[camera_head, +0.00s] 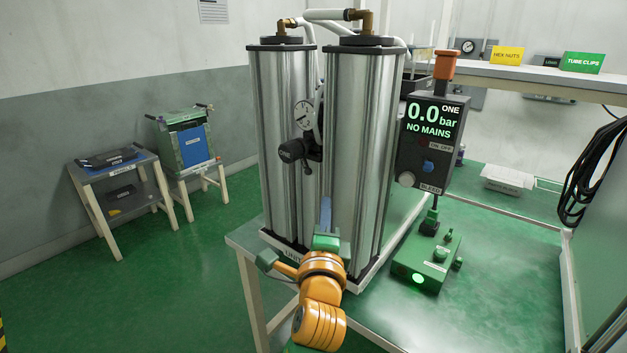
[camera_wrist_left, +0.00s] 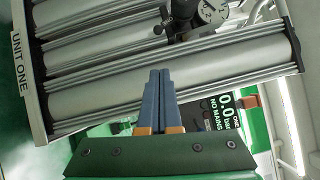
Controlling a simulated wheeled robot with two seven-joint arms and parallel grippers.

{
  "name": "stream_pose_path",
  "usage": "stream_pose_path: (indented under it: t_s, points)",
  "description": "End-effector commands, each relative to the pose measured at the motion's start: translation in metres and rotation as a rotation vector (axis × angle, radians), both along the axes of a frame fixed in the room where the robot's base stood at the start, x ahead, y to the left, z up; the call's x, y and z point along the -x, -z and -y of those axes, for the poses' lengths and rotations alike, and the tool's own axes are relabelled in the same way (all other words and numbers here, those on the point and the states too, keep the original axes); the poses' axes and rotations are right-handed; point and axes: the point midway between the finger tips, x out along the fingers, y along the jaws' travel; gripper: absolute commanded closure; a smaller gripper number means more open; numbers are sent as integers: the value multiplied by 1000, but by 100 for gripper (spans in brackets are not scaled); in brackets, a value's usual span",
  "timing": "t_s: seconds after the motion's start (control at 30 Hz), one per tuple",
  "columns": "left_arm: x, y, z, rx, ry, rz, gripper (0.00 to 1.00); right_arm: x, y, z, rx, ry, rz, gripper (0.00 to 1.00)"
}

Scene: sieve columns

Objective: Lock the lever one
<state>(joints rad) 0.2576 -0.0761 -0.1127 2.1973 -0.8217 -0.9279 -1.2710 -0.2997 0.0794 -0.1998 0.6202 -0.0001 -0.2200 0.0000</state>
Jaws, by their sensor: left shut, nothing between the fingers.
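The control box (camera_head: 432,140) marked ONE stands right of the metal columns; its screen reads 0.0 bar, NO MAINS. An orange-red handle (camera_head: 444,64) sits upright on its top. Whether this handle is lever one, I cannot tell. Two tall silver columns (camera_head: 360,150) form the unit labelled UNIT ONE in the left wrist view (camera_wrist_left: 18,62). My left gripper (camera_head: 326,204) is in front of the columns' lower part, fingers shut and empty, pointing up. My right gripper is out of view.
A round gauge (camera_head: 304,114) and black fitting (camera_head: 294,150) sit between the columns. A green box (camera_head: 428,258) with a lit button is on the green table (camera_head: 490,285). White hoses (camera_head: 325,15) run on top. Black cables (camera_head: 588,180) hang at right.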

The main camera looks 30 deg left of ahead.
Motion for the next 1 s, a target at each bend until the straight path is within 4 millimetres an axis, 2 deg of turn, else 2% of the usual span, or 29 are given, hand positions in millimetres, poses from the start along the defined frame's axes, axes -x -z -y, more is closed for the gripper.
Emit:
stream_pose_path:
  t_s: [0.23,0.4,0.5,1.0]
  points:
    - [-47,-7,-26,0,-1,-1,100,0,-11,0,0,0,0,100]
    - [-53,-13,-52,0,-1,-1,100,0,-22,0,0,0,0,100]
    - [-55,-13,-60,-1,0,0,100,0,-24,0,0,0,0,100]
    - [-56,-10,-64,-8,0,0,100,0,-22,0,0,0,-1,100]
